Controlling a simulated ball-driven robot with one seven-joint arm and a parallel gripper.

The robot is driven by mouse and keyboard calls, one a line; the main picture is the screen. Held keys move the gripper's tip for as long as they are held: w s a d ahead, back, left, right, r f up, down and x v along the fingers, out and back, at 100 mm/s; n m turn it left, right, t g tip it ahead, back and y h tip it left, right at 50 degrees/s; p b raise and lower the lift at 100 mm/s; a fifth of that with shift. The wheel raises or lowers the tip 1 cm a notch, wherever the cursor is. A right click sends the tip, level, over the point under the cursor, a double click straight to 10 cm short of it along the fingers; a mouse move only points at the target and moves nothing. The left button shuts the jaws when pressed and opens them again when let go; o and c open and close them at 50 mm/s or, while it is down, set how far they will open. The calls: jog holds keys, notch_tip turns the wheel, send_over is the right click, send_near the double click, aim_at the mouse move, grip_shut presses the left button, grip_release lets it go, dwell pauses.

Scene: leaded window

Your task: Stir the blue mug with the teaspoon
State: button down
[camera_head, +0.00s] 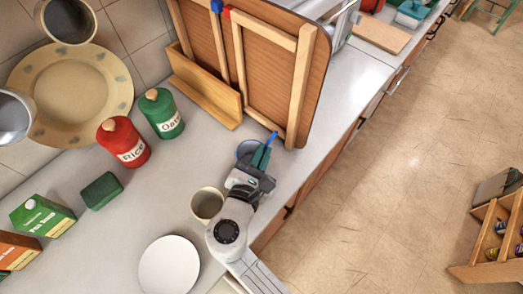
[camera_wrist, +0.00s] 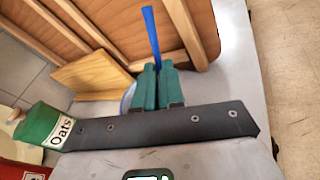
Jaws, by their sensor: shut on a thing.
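My gripper (camera_head: 262,157) is shut on the teaspoon, whose blue handle (camera_head: 271,138) sticks out past the green fingertips. In the wrist view the green fingers (camera_wrist: 152,85) are close together and the blue handle (camera_wrist: 151,35) rises beyond them. The blue mug (camera_head: 247,150) stands on the counter just left of and behind my fingers, partly hidden by them. A pale blue rim of it (camera_wrist: 128,97) shows left of the fingers in the wrist view. The spoon's lower end is hidden, so I cannot tell whether it is inside the mug.
Framed wooden boards (camera_head: 268,75) and a wooden box (camera_head: 205,86) stand close behind the mug. A cream mug (camera_head: 207,204) is beside my arm, with a white plate (camera_head: 168,266) nearby. Red (camera_head: 123,142) and green (camera_head: 161,114) canisters stand left. The counter between is clear.

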jog(key=shift+d+f, duration=0.1)
jog(key=d+r, duration=0.3)
jog(key=r, duration=0.6)
jog(key=shift+w+d, duration=0.3)
jog(key=shift+w, duration=0.15)
dwell(0.5)
jog(key=shift+r, duration=0.15)
dwell(0.6)
notch_tip(320, 180, up, 5)
jog(key=shift+f, duration=0.1)
dwell(0.4)
dwell(0.7)
